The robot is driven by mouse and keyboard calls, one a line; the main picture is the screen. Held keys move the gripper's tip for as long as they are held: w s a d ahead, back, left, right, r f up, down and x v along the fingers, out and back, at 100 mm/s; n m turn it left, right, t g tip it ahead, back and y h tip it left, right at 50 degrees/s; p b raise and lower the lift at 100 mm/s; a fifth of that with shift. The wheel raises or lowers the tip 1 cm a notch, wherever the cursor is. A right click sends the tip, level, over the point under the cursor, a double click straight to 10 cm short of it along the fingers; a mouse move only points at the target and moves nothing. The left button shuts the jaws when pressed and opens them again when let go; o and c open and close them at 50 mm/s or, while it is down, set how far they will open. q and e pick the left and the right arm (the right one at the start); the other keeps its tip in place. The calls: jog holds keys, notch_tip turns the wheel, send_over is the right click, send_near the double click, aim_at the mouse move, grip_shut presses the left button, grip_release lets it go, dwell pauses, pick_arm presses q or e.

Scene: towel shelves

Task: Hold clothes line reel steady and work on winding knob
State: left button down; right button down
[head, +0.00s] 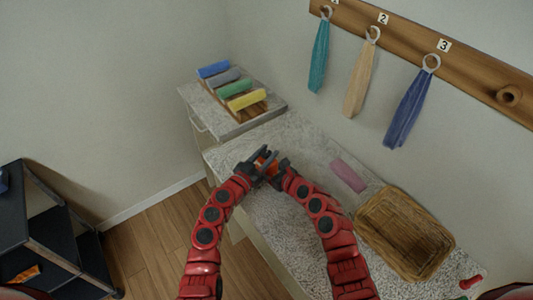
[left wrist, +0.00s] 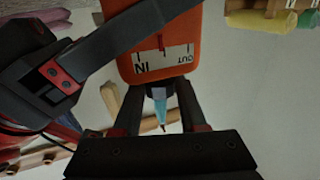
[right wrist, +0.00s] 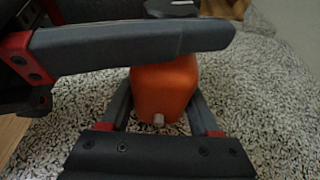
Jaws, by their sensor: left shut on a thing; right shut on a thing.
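The clothes line reel (head: 267,168) is a small orange body between my two grippers, above the speckled counter. In the left wrist view its orange face (left wrist: 158,30) carries a white label with IN and OUT, upside down, and a red mark. My left gripper (head: 256,166) is shut on the reel; its exact contact is partly hidden. My right gripper (head: 276,169) is shut on the reel's orange body (right wrist: 165,90), one finger on each side. A black part, perhaps the winding knob (right wrist: 172,8), shows at the top edge of the right wrist view.
Several rolled towels sit on a rack (head: 255,108) at the back. Teal, beige and blue towels hang from a wooden rail (head: 480,79). A dark shelf (head: 55,225) stands left.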

pick_arm(q)
jog(key=m+g+h, duration=0.2)
jog(key=h, duration=0.1)
jog(key=shift+w+a, duration=0.15)
jog(key=shift+a, duration=0.1)
jog(key=shift+d+f+m+g+h, duration=0.15)
jog(key=shift+m+g+h, duration=1.25)
jog(key=shift+m+g, duration=0.65)
jog(key=shift+g, duration=0.65)
jog(key=shift+s+m+g+h, duration=0.25)
jog(key=shift+g+h, duration=0.05)
jog(key=shift+h, duration=0.1)
jog(key=shift+c, duration=2.2)
grip_release()
jog(key=v, duration=1.2)
jog(key=shift+d, duration=0.1)
